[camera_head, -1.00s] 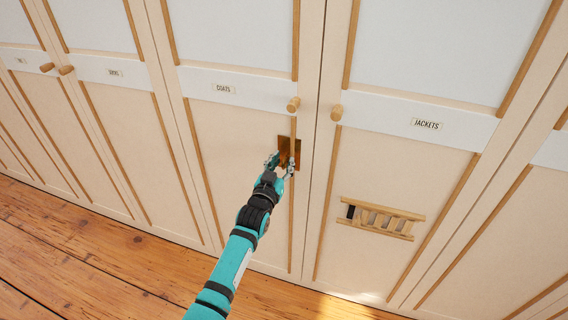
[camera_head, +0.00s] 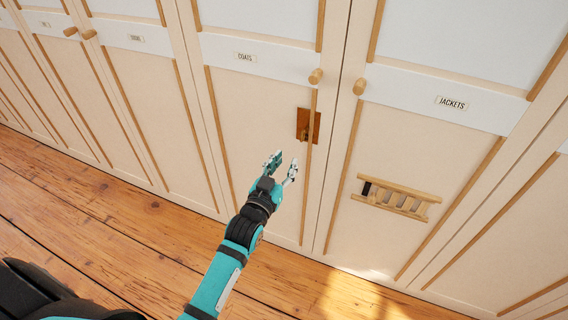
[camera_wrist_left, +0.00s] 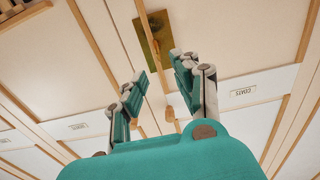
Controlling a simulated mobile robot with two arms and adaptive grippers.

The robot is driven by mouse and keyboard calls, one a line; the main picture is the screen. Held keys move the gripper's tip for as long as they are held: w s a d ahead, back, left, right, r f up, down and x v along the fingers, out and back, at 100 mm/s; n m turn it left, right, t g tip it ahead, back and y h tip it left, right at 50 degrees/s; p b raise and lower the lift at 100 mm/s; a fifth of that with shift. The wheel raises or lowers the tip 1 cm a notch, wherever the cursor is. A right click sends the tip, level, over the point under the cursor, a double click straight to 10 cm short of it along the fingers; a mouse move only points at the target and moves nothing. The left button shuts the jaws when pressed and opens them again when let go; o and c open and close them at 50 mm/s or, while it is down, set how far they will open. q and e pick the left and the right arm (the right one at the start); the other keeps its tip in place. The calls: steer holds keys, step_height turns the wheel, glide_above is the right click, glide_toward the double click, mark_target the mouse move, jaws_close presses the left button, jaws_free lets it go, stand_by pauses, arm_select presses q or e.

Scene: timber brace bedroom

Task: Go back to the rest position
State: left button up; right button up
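My left gripper (camera_head: 281,167) is open and empty in the head view, in front of the lower panel of the cabinet door labelled COATS (camera_head: 243,57). It is apart from the door, below and left of a small brown metal plate (camera_head: 315,125) with a dark fitting at its centre. In the left wrist view the two fingers (camera_wrist_left: 157,90) are spread, with nothing between them. The same plate (camera_wrist_left: 153,37) shows beyond the fingertips there. My right gripper is in neither view.
A row of cream cabinet doors has round wooden knobs, such as one on the COATS door (camera_head: 316,76) and one on the JACKETS door (camera_head: 359,87). A slatted wooden piece (camera_head: 396,199) is on the JACKETS door. The wooden floor (camera_head: 110,225) in front looks clear.

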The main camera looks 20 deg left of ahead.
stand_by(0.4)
arm_select(q)
steer(key=s+d+f+g, duration=0.1)
steer(key=s+f+g, duration=0.3)
steer(key=f, duration=0.8)
steer(key=s+f+m+g, duration=0.1)
steer(key=s+f+g, duration=0.1)
steer(key=s+f, duration=0.75)
steer(key=s+d+f+g, duration=0.1)
steer(key=s+f+g, duration=0.2)
steer(key=f, duration=1.1)
steer(key=s+a+f+g, duration=0.1)
steer(key=s+f, duration=0.4)
steer(key=s, duration=0.6)
steer(key=s+a+f+g, duration=0.2)
steer(key=s+f+g, duration=0.2)
steer(key=s, duration=0.6)
steer(key=s+a+f+m+g, duration=0.1)
steer(key=s+a+f+g, duration=0.1)
steer(key=s+f, duration=0.5)
steer(key=s+g, duration=0.1)
steer(key=s, duration=0.3)
steer(key=shift+s+f+y, duration=0.3)
steer(key=shift+s, duration=0.05)
